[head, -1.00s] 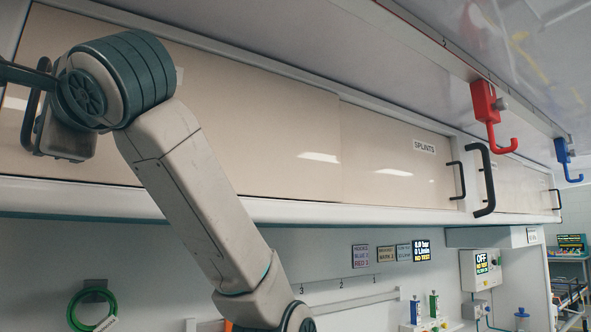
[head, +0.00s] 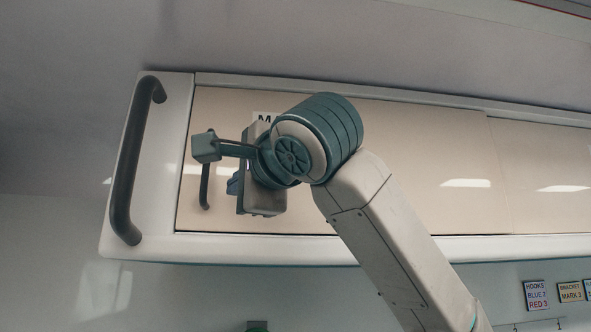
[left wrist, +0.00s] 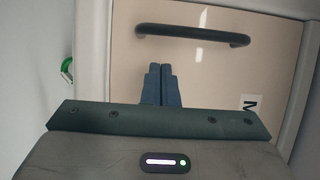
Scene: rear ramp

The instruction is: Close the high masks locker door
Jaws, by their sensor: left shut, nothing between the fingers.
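The high masks locker door (head: 410,170) is a beige sliding panel at the left of the high cabinet. Its left edge lies along the white frame, with no dark gap showing there. Its label (head: 262,117) shows only an "M"; my arm hides the rest. The door's dark bar handle (head: 205,186) stands near its left edge and shows whole in the left wrist view (left wrist: 193,36). My left gripper (head: 232,184) is in front of the door, just right of the handle. Its blue fingers (left wrist: 161,70) are together and empty, apart from the handle. My right gripper is out of view.
A long dark grab rail (head: 130,160) stands on the white end of the cabinet (head: 165,150), left of the door. Another beige panel (head: 545,180) adjoins on the right. Signs (head: 537,295) hang on the wall below. A green loop (left wrist: 67,69) shows in the left wrist view.

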